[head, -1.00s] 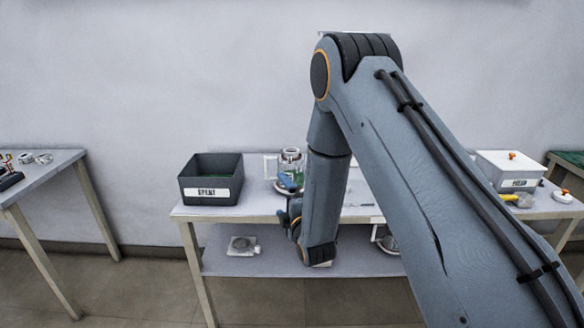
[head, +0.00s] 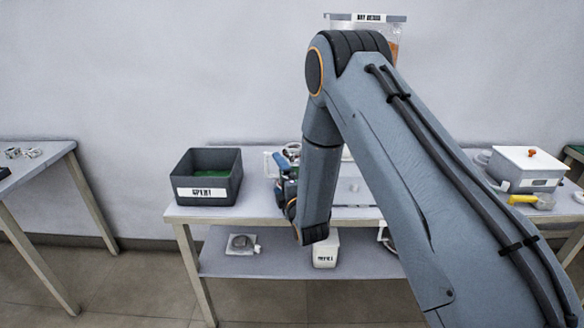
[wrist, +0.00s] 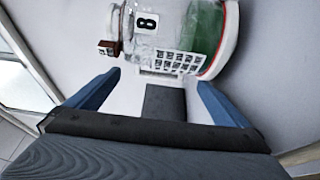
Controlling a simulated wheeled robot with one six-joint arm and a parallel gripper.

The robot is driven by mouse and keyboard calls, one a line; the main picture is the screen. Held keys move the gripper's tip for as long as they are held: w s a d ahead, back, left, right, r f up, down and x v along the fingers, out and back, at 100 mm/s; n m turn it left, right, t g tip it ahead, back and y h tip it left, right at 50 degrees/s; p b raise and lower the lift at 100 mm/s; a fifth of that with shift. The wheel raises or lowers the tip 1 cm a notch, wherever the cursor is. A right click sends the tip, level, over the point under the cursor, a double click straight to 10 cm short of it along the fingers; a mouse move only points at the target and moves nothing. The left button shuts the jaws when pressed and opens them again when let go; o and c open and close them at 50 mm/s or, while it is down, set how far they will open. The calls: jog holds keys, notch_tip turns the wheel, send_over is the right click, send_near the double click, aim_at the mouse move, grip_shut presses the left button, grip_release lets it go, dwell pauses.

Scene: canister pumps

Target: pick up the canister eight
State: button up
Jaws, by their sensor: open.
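The canister eight (wrist: 166,38) shows at the top of the wrist view, a clear vessel with a black "8" label, a printed white label, a green part on the right and a small red-brown piece on the left. My gripper's two blue fingers (wrist: 158,80) are apart and empty, pointing toward the canister, which lies beyond the fingertips. In the head view my gripper (head: 284,172) is over the left-middle of the table, and my arm hides most of the canister there.
A dark bin (head: 208,178) with a green interior stands left on the table (head: 235,214). A white lidded box (head: 526,166) and a yellow-handled item (head: 522,199) are at the right. The lower shelf (head: 290,262) holds a white "REFILL" container (head: 326,250).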

jog(key=shift+p+x, duration=0.45)
jog(key=shift+x, duration=2.2)
jog(key=c, duration=1.3)
jog(key=shift+o, duration=0.2)
jog(key=shift+r, duration=0.1)
